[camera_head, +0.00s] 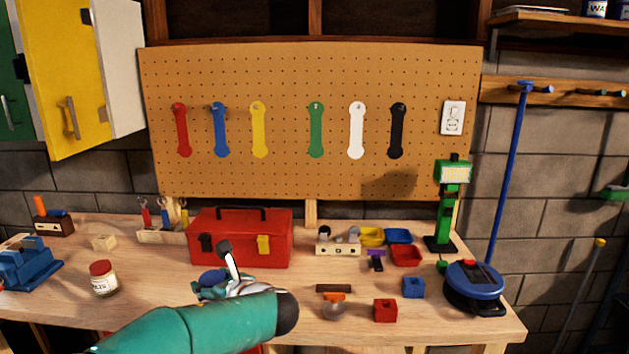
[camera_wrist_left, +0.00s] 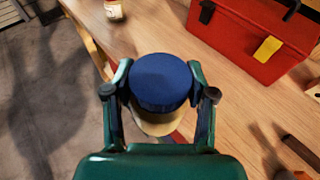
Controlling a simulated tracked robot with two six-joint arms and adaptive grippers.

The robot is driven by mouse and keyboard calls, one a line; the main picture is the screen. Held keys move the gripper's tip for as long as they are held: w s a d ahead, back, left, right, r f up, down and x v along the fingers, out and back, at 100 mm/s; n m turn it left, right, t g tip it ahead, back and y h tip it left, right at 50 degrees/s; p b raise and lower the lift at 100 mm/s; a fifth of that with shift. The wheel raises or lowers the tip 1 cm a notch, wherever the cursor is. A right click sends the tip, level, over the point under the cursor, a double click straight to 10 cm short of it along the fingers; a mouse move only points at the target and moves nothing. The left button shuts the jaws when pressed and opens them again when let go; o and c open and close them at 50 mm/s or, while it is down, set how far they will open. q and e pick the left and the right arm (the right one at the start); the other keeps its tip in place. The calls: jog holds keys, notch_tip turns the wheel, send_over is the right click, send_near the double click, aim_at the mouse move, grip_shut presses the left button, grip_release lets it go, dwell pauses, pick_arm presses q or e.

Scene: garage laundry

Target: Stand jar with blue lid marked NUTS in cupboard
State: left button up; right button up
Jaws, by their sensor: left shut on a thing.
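The jar with the blue lid (camera_wrist_left: 160,82) is between the fingers of my left gripper (camera_wrist_left: 160,95) in the left wrist view, lid toward the camera. A pale part of the jar shows below the lid; its label is hidden. In the head view the blue lid (camera_head: 213,276) shows beside my left gripper (camera_head: 225,272), in front of the red toolbox. I cannot tell whether the jar touches the bench. The cupboard (camera_head: 70,75) hangs at upper left, with a yellow front, a silver handle and a white side; its inside is not visible. My right gripper is out of view.
A red toolbox (camera_head: 238,240) stands behind my left gripper. A jar with a red lid (camera_head: 103,278) stands on the left of the bench, near a blue vise (camera_head: 28,262). Small blocks and trays (camera_head: 406,256) lie at right. The bench between red-lidded jar and toolbox is mostly clear.

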pick_arm(q)
jog(key=s+d+f+n+g+y, duration=0.1)
jog(key=s+f, duration=1.9)
jog(key=f, duration=0.1)
jog(key=shift+s+d+f, duration=0.15)
jog(key=shift+d+f, duration=0.1)
jog(key=shift+d, duration=0.1)
